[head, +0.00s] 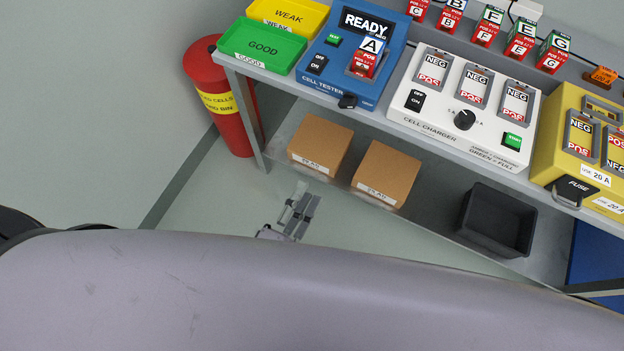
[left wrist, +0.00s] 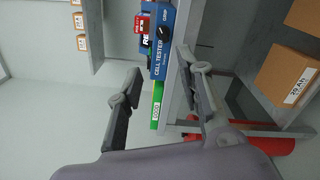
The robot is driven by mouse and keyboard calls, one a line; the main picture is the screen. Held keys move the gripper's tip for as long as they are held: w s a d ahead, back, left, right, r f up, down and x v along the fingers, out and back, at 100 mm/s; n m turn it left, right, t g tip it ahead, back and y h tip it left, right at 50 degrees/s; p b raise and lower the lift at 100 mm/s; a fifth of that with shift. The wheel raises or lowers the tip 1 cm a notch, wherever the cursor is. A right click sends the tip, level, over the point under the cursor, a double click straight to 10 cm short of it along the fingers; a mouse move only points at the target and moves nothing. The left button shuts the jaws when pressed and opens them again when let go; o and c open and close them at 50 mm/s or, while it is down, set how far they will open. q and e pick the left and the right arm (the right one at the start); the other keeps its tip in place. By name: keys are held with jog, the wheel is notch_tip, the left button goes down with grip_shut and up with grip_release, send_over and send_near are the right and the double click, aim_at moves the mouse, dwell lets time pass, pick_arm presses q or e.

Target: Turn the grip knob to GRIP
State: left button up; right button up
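The blue cell tester (head: 345,62) sits on the bench with its display reading READY and a cell marked A (head: 370,52) in its slot. A black knob (head: 347,101) is on its front edge. In the left wrist view the tester (left wrist: 156,62) appears sideways, with the black knob (left wrist: 162,33) beside the small word GRIP. My left gripper (head: 298,212) is below the bench, over the floor, apart from the knob. In the left wrist view its fingers (left wrist: 160,62) are spread with nothing between them. My right gripper is not shown.
A green GOOD tray (head: 262,45) and a yellow WEAK tray (head: 290,14) stand left of the tester, a white cell charger (head: 465,105) right. Brown boxes (head: 320,147) and a dark bin (head: 497,220) are on the lower shelf. A red bin (head: 232,125) stands by the bench leg.

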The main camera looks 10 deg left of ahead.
pick_arm(q)
jog(key=v, duration=0.7)
jog(key=shift+s, duration=0.1)
